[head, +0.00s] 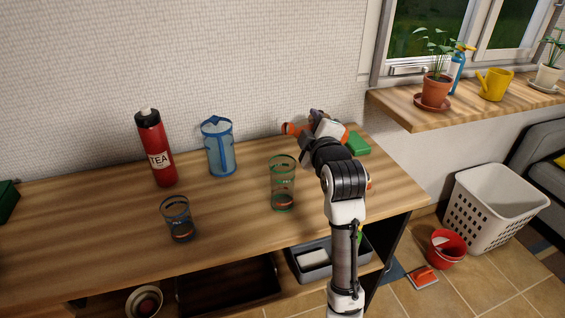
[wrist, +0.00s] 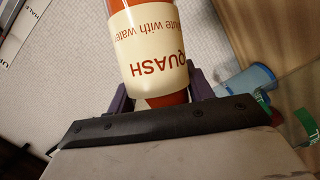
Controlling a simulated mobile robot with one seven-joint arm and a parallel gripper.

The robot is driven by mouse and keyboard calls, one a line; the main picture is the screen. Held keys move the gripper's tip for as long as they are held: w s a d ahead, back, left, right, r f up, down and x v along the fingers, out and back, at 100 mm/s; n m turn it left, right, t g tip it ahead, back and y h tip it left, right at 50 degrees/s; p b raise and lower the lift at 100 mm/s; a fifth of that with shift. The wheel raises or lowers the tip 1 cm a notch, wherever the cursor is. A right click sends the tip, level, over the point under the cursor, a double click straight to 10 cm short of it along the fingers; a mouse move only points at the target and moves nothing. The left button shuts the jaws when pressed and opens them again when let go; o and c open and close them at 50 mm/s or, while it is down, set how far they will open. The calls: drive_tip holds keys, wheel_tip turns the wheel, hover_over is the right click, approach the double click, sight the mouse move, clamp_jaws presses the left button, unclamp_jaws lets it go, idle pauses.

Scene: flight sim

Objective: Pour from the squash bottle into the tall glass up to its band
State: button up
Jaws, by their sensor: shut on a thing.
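The squash bottle (wrist: 155,50), orange with a cream label, fills the top middle of the wrist view, its lettering upside down. My gripper (wrist: 160,97) is shut on it, a finger on either side. In the head view my gripper (head: 318,127) is behind and above the tall glass, to its right. An orange end of the bottle (head: 290,128) points left there; my gripper hides most of the rest. The tall glass (head: 283,183) stands upright on the table, with green markings near its rim and a reddish patch at its base. No stream shows between bottle and glass.
A blue jug (head: 219,150), a red TEA flask (head: 155,150) and a short blue-marked glass (head: 179,220) stand left of the tall glass. A green object (head: 357,145) lies behind my arm. The table (head: 100,235) is bare at the front left.

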drive_tip(key=shift+r+n+t+b, duration=0.3)
drive_tip(key=shift+r+n+b, duration=0.1)
drive_tip(key=shift+r, duration=0.05)
idle(1.1)
drive_tip(key=shift+f+n+t+b, duration=0.3)
drive_tip(key=shift+f+n+b, duration=0.5)
drive_tip(key=shift+f+b, duration=1.5)
drive_tip(key=shift+r+n+b, duration=0.4)
drive_tip(key=shift+r+b, duration=0.65)
drive_tip(key=shift+b, duration=0.05)
idle(1.2)
